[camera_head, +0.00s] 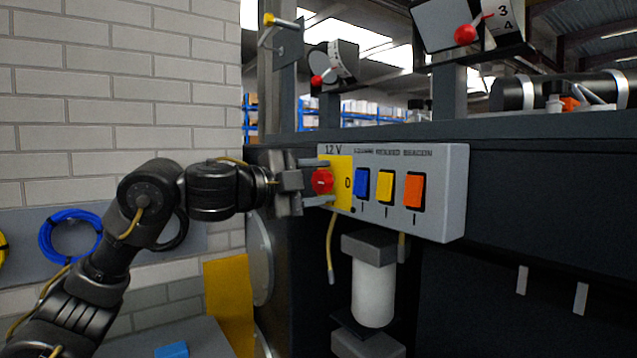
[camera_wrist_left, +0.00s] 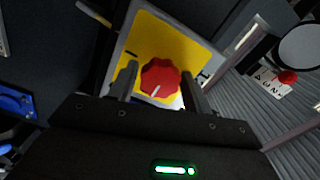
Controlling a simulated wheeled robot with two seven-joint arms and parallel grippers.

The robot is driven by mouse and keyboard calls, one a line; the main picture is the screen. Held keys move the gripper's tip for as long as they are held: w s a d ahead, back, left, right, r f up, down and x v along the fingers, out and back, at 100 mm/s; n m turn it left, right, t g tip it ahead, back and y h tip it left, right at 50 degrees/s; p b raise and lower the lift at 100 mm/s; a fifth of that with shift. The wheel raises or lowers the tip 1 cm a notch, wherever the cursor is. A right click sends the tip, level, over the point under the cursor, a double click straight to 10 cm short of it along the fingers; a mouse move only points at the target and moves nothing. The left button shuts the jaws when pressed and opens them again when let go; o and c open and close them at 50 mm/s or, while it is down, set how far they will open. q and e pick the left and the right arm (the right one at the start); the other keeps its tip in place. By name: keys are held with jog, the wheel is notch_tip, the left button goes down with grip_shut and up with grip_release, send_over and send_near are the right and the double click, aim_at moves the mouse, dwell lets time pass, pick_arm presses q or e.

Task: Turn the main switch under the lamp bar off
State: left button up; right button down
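The main switch is a red, lobed knob (camera_head: 322,181) on a yellow plate (camera_head: 343,168) at the left end of a grey switch box (camera_head: 452,190), marked 12 V, with a 0 to the knob's right. In the left wrist view the knob (camera_wrist_left: 160,78) has a white pointer line running toward the lower edge of the picture. My left gripper (camera_head: 320,182) has one finger above the knob and one below it. In the left wrist view its fingers (camera_wrist_left: 160,86) stand apart on both sides of the knob, with narrow gaps. My right gripper is not in view.
Blue (camera_head: 361,184), yellow (camera_head: 385,187) and orange (camera_head: 414,191) rocker switches sit right of the knob. A white cylinder (camera_head: 373,294) hangs below the box. Gauges with red balls (camera_head: 466,34) stand above. A brick wall (camera_head: 120,80) is at left.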

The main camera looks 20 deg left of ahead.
pick_arm(q)
jog(key=shift+o, duration=1.1)
jog(key=b+v, duration=0.4)
jog(key=v, duration=0.7)
jog(key=shift+b, duration=0.3)
jog(key=shift+d, duration=0.1)
